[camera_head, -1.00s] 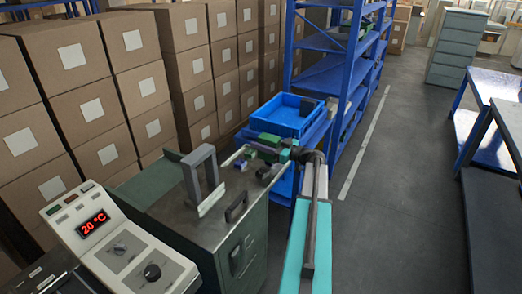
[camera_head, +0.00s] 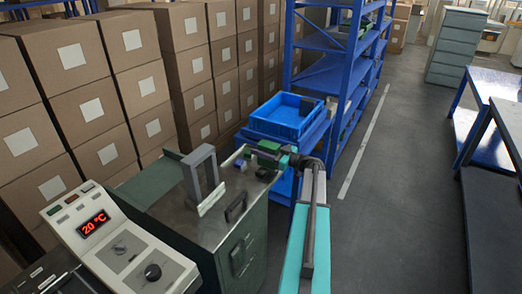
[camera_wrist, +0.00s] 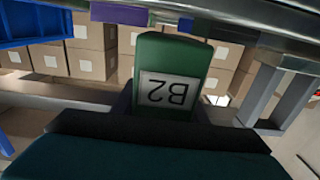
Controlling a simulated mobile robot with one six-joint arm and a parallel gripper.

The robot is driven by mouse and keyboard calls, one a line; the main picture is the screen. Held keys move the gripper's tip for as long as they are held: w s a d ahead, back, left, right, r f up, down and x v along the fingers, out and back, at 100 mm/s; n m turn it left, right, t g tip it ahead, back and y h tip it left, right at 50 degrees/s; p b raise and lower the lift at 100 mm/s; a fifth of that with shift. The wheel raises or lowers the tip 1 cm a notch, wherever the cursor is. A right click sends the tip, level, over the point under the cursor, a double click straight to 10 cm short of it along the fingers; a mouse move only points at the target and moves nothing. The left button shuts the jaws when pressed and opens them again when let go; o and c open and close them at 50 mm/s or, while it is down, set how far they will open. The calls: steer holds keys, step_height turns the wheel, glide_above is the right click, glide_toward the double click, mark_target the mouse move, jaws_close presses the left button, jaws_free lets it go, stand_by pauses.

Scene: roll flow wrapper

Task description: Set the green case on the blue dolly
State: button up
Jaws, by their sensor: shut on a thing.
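The green case (camera_wrist: 178,62) fills the middle of the wrist view, with a white label reading B2 upside down. My gripper (camera_wrist: 165,112) is shut on it, with dark jaws along its lower part. In the head view my gripper (camera_head: 275,158) is over the far right corner of the machine's steel top, and the green case (camera_head: 267,148) shows at its end. A blue crate (camera_head: 284,117) stands just behind, on a blue structure (camera_head: 285,182) that may be the blue dolly. The arm partly hides that structure.
A grey upright frame (camera_head: 203,174) stands on the steel top (camera_head: 175,208), with a small purple block (camera_head: 241,164) and a dark item (camera_head: 265,174) near the right edge. Stacked cartons (camera_head: 140,85) line the left. Blue shelving (camera_head: 335,75) stands behind. The aisle floor (camera_head: 400,190) is clear.

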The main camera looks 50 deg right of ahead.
steer(key=o, duration=1.2)
steer(key=shift+f, duration=0.1)
steer(key=b+v, duration=0.2)
steer(key=v, duration=1)
